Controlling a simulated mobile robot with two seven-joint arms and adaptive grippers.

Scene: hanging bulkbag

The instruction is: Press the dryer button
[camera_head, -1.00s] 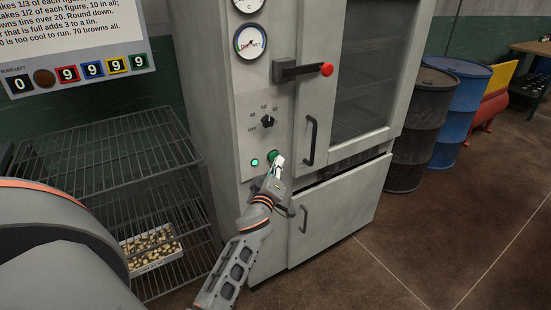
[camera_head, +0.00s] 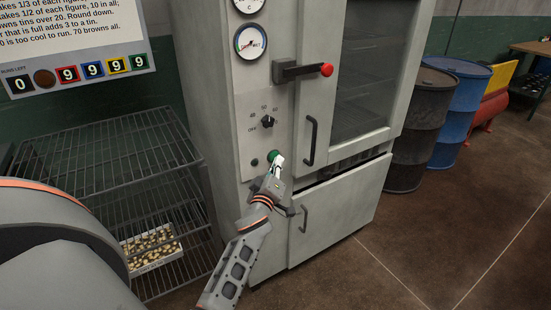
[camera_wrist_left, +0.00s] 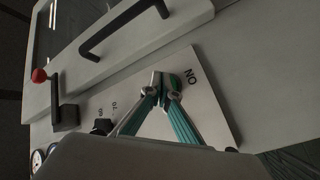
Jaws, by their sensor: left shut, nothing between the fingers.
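The dryer (camera_head: 265,195) is a tall grey cabinet in the middle of the head view. Its round green button (camera_head: 273,155) sits low on the control panel, beside a small indicator lamp (camera_head: 255,162) that is dark. My left gripper (camera_head: 280,159) is shut and empty, its tips right at the button and partly covering it. My right gripper is not in view.
The dryer has a dial (camera_head: 267,121), a red-knobbed latch (camera_head: 326,70) and door handles (camera_head: 310,140) near my arm. A wire rack (camera_head: 110,150) with a tray of small pieces (camera_head: 152,250) stands left. Drums (camera_head: 462,110) stand right. The floor in front is clear.

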